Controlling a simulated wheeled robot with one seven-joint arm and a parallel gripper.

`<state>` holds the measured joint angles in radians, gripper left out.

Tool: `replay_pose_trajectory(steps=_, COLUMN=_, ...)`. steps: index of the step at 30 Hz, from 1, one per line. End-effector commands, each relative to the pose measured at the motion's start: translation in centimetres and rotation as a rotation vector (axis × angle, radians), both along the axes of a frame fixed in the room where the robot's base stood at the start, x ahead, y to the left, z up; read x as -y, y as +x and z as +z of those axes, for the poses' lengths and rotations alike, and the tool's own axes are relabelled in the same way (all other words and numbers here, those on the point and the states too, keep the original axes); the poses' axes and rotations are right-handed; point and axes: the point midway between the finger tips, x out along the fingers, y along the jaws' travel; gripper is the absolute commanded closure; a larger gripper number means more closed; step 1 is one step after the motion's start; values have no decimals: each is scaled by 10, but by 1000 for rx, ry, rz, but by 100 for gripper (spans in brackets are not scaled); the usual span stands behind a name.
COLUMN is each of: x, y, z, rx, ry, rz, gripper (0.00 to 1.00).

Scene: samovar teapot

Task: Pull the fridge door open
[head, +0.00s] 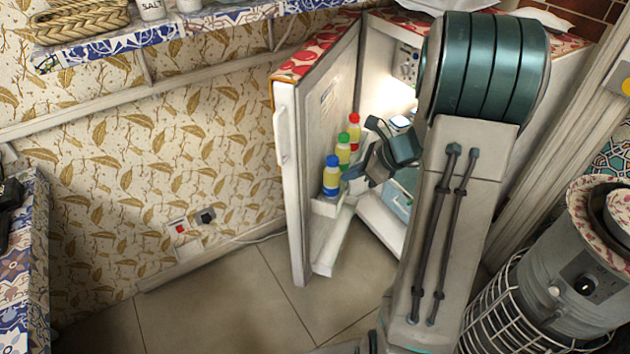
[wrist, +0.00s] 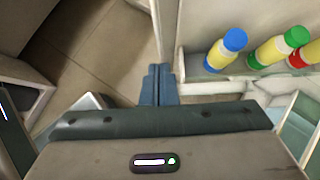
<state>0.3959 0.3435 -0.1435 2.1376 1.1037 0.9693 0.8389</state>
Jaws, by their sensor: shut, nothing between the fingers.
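The fridge door (head: 300,190) stands wide open, swung out to the left, with its white handle (head: 281,139) on the outer face. The lit fridge interior (head: 385,85) shows behind my arm. My gripper (head: 350,173) is in the opening on the inner side of the door, close to the door shelf. In the wrist view my gripper (wrist: 159,78) has its two blue fingers together with nothing between them. The door's inner edge and shelf (wrist: 225,86) lie just beyond and right of the fingertips. Whether the fingers touch the door cannot be told.
Bottles with blue (head: 331,177), green (head: 343,150) and red (head: 354,133) caps stand in the door shelf. A grey heater-like appliance (head: 575,280) with a wire guard stands at right. Tiled floor (head: 230,300) is clear left of the door. A wall socket (head: 180,230) has a cable.

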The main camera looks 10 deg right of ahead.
Motion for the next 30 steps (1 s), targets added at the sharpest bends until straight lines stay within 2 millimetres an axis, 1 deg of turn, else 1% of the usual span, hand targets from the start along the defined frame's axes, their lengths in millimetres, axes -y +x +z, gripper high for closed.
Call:
replay_pose_trajectory(steps=2, x=-2, y=3, z=-6, rx=-5, ry=8, rz=-13, gripper=100)
replay_pose_trajectory(steps=5, x=-10, y=8, z=-15, rx=-5, ry=9, rz=-9, gripper=100)
replay_pose_trajectory(steps=12, x=-39, y=28, z=-52, rx=-6, ry=8, rz=-6, gripper=100)
replay_pose_trajectory(steps=17, x=-59, y=41, z=-75, rx=-5, ry=7, rz=-6, gripper=100)
replay_pose_trajectory(steps=21, x=-76, y=54, z=-71, rx=-1, ry=6, rz=-6, gripper=100)
replay_pose_trajectory(steps=24, x=-84, y=60, z=-71, rx=-1, ry=4, rz=-6, gripper=100)
replay_pose_trajectory(steps=30, x=-90, y=64, z=-70, rx=-2, ry=5, rz=-7, gripper=100)
